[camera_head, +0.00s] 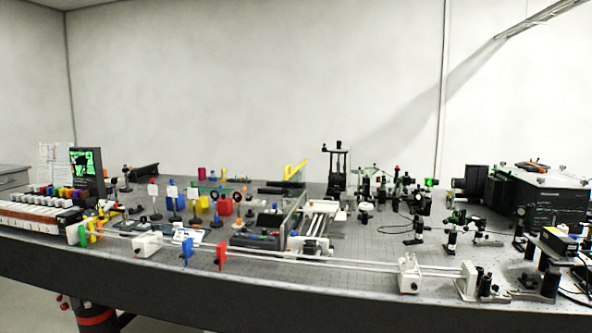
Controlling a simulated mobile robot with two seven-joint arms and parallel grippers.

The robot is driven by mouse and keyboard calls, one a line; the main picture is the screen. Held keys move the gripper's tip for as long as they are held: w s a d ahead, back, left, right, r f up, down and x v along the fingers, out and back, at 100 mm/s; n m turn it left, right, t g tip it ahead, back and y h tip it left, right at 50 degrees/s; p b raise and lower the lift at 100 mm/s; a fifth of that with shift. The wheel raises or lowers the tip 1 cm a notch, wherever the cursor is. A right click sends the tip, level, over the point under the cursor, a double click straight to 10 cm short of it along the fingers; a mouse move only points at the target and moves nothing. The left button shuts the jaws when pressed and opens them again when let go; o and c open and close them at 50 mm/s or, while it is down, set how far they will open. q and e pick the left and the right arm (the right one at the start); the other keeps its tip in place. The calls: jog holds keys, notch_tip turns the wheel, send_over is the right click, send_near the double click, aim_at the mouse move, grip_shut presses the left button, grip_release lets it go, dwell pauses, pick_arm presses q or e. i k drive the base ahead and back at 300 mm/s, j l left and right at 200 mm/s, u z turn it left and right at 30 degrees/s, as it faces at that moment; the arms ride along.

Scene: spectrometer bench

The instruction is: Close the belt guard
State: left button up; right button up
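A short pale conveyor-like unit (322,208) with light rails stands near the middle of the bench. A clear upright panel (296,214) stands along its left side, tilted in the picture; it may be the belt guard, but at this size I cannot tell for sure. I cannot make out a hinge or latch, nor whether the panel is fully open. Neither of my grippers shows in this view.
The dark optical bench (340,279) spans the view. Long pale rails with white blocks (409,274) run along its front. Coloured posts and filters crowd the left, optics mounts the right. A large black box (537,200) stands at the far right.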

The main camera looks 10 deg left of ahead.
aim_at(296, 186)
jog(key=i+j+z, duration=0.1)
jog(key=j+z, duration=0.2)
jog(key=j, duration=0.65)
jog(key=j+z, duration=0.35)
jog(key=j, duration=0.6)
